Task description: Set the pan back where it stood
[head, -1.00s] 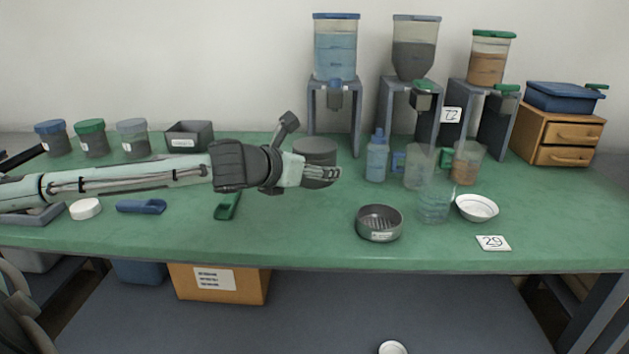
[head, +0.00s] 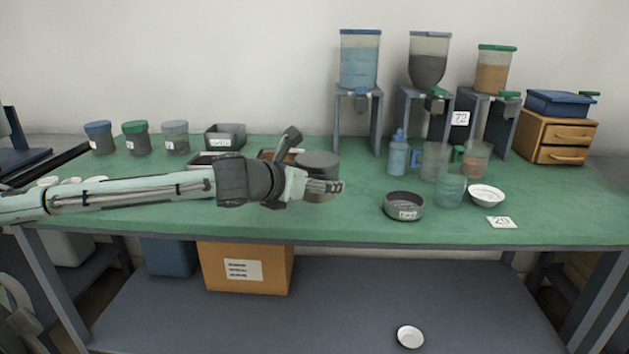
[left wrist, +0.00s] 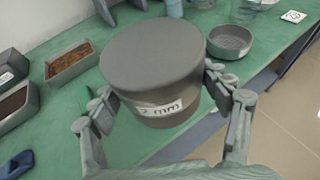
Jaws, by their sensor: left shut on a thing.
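My left gripper (head: 325,187) reaches in from the left over the green bench. It is shut on a grey round lidded vessel (head: 318,160) with a "2 mm" label. In the left wrist view the fingers of the left gripper (left wrist: 160,108) clasp both sides of this vessel (left wrist: 152,58). It looks upright; whether it touches the bench I cannot tell. A dark grey shallow round pan (head: 404,207), its label too small to read, stands on the bench to the right, apart from the gripper. It also shows in the left wrist view (left wrist: 230,42). My right gripper is not in view.
A glass beaker (head: 451,190), white dish (head: 486,195) and number card (head: 502,222) lie right of the pan. Dispensers (head: 428,70) and a blue bottle (head: 398,155) stand behind. A tray of brown material (left wrist: 72,62) sits left of the vessel. Bench between vessel and pan is clear.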

